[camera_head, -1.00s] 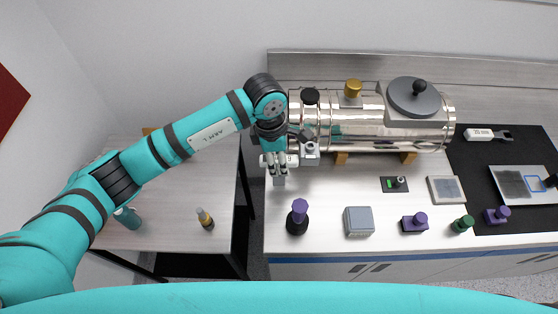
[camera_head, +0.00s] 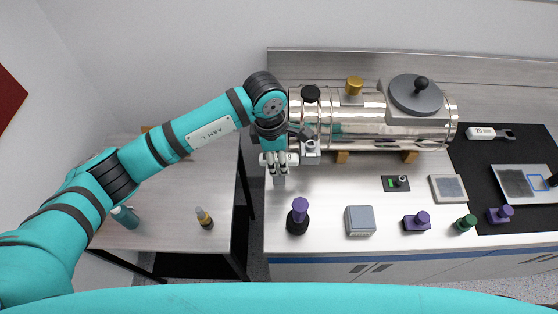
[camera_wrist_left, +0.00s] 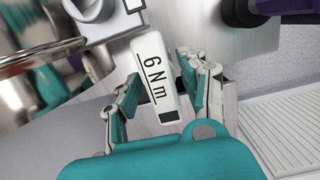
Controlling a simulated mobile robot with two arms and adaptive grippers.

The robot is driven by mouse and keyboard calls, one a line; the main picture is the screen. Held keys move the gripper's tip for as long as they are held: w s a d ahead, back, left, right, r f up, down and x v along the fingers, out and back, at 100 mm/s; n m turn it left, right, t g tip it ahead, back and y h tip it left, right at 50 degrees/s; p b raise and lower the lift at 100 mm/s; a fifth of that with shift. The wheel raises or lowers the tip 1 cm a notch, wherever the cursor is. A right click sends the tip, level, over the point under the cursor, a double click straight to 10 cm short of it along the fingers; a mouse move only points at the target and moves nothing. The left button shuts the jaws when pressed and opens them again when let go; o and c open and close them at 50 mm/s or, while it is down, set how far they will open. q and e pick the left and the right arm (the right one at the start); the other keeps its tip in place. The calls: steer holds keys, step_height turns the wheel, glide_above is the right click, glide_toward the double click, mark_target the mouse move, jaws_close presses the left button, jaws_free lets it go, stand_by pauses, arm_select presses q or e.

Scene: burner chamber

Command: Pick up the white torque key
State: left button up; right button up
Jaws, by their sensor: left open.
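The white torque key, marked "6 Nm", lies between the two fingers of my left gripper (camera_wrist_left: 165,95) in the left wrist view, where its white body (camera_wrist_left: 153,62) shows. In the head view, my left gripper (camera_head: 277,167) points down over the bench at the left end of the metal chamber. Part of the white key (camera_head: 292,158) shows beside its fingers. The fingers stand open on both sides of the key. Whether either one touches it is not clear. My right gripper is not in view.
The shiny chamber (camera_head: 370,133) and a small grey fitting (camera_head: 310,147) stand close on the right. A purple-topped black knob (camera_head: 298,217) and a grey box (camera_head: 360,221) stand in front. Another white-handled tool (camera_head: 481,133) lies on the black mat (camera_head: 470,160).

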arm_select(q)
jaws_close()
steer(key=shift+r, duration=0.1)
steer(key=shift+r+p, duration=0.2)
steer(key=shift+p, duration=0.2)
steer(key=shift+r+p, duration=0.3)
steer(key=shift+p, duration=0.1)
steer(key=shift+w+r+b, duration=0.15)
steer(key=shift+r+b, duration=0.5)
steer(key=shift+b, duration=0.3)
step_height(320, 180, up, 7)
steer(key=b, duration=0.2)
steer(key=shift+r+b, duration=0.15)
steer(key=shift+b, duration=0.15)
steer(key=shift+r, duration=0.45)
